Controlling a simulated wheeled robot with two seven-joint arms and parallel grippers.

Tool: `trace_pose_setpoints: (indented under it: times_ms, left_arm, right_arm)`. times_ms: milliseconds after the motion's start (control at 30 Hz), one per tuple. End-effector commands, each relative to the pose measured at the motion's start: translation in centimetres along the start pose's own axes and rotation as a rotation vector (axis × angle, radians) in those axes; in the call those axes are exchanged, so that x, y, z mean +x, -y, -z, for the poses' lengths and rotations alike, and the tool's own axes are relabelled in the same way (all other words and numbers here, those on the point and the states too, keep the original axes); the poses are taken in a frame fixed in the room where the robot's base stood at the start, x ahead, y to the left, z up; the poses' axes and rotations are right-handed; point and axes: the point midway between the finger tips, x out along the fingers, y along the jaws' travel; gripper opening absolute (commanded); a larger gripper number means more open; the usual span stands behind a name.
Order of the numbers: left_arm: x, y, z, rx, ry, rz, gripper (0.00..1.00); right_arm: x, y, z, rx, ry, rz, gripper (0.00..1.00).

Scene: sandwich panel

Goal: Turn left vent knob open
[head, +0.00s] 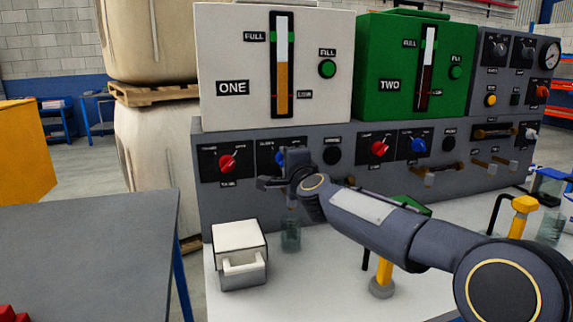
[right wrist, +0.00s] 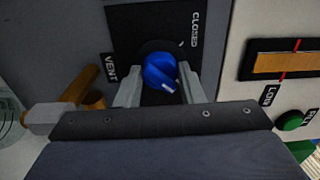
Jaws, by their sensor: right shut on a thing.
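The left vent knob (right wrist: 160,72) is blue and sits on a black plate with the words VENT and CLOSED. In the right wrist view its white mark points down and slightly right. My right gripper (right wrist: 158,86) has one finger on each side of the knob and is shut on it. In the head view my right gripper (head: 283,168) is at the front of the grey panel (head: 220,200), under the white unit ONE, and mostly hides this knob. My left gripper is not in view.
A red knob (head: 227,163) is left of my gripper; another red knob (head: 380,149) and a blue knob (head: 418,146) are to the right. A white-lidded box (head: 240,248) and a glass jar (head: 291,238) stand below. A yellow-topped post (head: 384,271) stands under my right arm.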

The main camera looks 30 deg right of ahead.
Motion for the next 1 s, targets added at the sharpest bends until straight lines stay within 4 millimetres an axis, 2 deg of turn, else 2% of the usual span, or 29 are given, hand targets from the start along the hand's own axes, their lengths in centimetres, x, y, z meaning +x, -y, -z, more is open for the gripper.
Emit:
trace_pose_setpoints:
  times_ms: [567, 600, 767, 1000]
  left_arm:
    - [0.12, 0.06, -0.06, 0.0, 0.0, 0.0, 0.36]
    - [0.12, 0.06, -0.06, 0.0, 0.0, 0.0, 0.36]
    - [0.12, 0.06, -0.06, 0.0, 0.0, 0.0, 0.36]
    - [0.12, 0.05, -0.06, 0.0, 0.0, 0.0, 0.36]
  right_arm:
    - [0.01, -0.13, -0.06, 0.037, 0.002, -0.003, 0.12]
    - [0.01, -0.13, -0.06, 0.037, 0.002, -0.003, 0.36]
    - [0.01, -0.1, -0.04, 0.036, 0.001, -0.002, 0.57]
    - [-0.01, -0.04, -0.02, 0.035, 0.0, -0.001, 0.57]
